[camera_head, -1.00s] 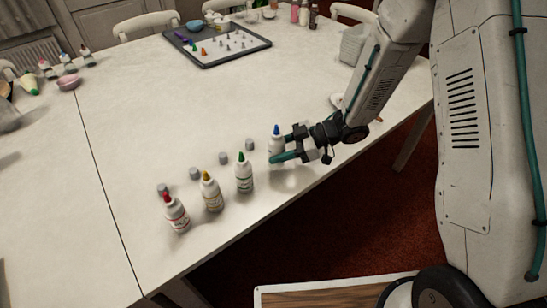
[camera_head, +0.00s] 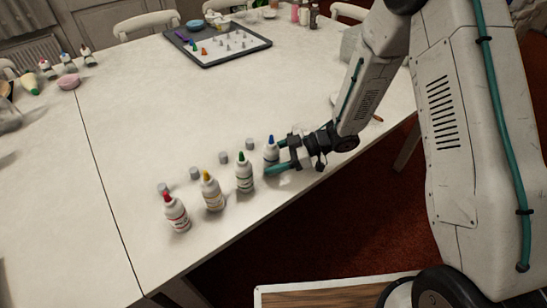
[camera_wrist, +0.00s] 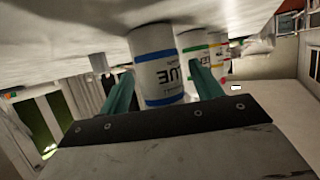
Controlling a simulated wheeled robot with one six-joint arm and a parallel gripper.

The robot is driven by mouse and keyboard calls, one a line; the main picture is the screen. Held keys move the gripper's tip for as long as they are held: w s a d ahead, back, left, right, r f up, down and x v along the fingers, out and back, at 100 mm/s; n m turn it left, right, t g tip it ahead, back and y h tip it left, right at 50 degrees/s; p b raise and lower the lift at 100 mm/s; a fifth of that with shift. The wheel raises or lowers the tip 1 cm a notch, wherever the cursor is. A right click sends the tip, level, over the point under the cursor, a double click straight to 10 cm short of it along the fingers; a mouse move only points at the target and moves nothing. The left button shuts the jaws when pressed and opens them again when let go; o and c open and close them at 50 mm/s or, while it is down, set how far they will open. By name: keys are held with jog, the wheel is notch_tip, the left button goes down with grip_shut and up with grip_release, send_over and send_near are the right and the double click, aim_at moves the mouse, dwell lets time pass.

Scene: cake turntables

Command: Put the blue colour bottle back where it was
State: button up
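The blue colour bottle (camera_head: 270,158) is white with a blue tip and stands upright at the right end of a row of colour bottles near the table's front edge. My gripper (camera_head: 276,157) reaches it from the right, with its teal fingers on either side. In the wrist view the blue-banded bottle (camera_wrist: 160,72) appears upside down between my fingertips (camera_wrist: 160,85), which seem to touch its sides. Its base is at or very close to the table top; I cannot tell whether it touches.
Green (camera_head: 244,175), yellow (camera_head: 212,193) and red (camera_head: 176,215) bottles stand to the left, the green one close by. Several grey pots, one here (camera_head: 250,143), stand behind the row. A dark tray (camera_head: 212,63) lies far back. The middle of the table (camera_head: 180,110) is clear.

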jog(key=shift+d+r, duration=0.1)
jog(key=shift+r, duration=0.1)
jog(key=v, duration=1.2)
jog(key=w+r+t+h, duration=0.1)
jog(key=w, duration=0.1)
jog(key=w+d+r+m+t+h, duration=0.1)
jog(key=w+r+t, duration=0.2)
jog(key=shift+w+d+m+h, duration=0.3)
jog(key=shift+d+h, duration=0.05)
jog(key=shift+h, duration=0.05)
jog(key=w+d+r+m+t+h, duration=0.3)
jog(key=w+d+r+t+h, duration=0.15)
jog(key=r, duration=0.25)
jog(key=s+d+r+m+h, duration=0.7)
jog(key=s+d+r+h, duration=0.1)
jog(key=d+r, duration=0.3)
jog(key=s+a+r+m+g+y, duration=0.1)
jog(key=s+a+m+g, duration=0.1)
jog(key=s, duration=1.3)
jog(key=s+a+r+m+g+y, duration=0.1)
jog(key=s+a+m+g, duration=0.2)
jog(key=s, duration=1.1)
jog(key=shift+s+a+m+g, duration=0.25)
jog(key=shift+s+m+g, duration=0.15)
jog(key=shift+m+g, duration=0.55)
